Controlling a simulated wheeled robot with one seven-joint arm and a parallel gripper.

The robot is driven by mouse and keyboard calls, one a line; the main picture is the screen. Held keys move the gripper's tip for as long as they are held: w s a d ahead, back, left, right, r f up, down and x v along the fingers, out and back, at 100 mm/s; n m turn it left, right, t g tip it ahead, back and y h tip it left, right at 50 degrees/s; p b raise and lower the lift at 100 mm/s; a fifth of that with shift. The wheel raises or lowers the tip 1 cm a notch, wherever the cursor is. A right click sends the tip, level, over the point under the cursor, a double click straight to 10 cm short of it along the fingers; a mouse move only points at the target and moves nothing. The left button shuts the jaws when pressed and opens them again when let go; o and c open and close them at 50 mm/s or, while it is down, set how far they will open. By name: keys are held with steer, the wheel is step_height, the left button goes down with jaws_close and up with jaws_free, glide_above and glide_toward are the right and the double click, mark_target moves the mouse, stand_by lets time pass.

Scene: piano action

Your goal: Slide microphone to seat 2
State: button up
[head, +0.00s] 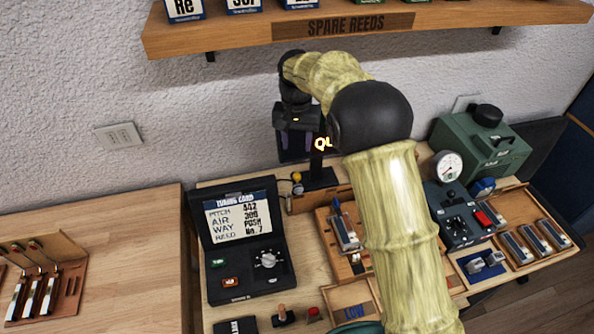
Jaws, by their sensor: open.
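I cannot identify the microphone for certain. A small yellow-topped piece (297,178) stands below my gripper, just left of the sign's black foot, apart from the fingers. My arm hides the middle of the bench, and no seat number can be read.
A black tuning card case (241,240) stands open at the left of the bench. A green machine (481,145) and a gauge box (452,212) stand at the right. A SPARE REEDS shelf (460,16) hangs above. The left table (110,225) has free room.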

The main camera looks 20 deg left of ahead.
mark_target(297, 175)
step_height(297, 175, down, 12)
steer(key=p, duration=0.2)
steer(key=shift+p, duration=0.35)
jaws_close()
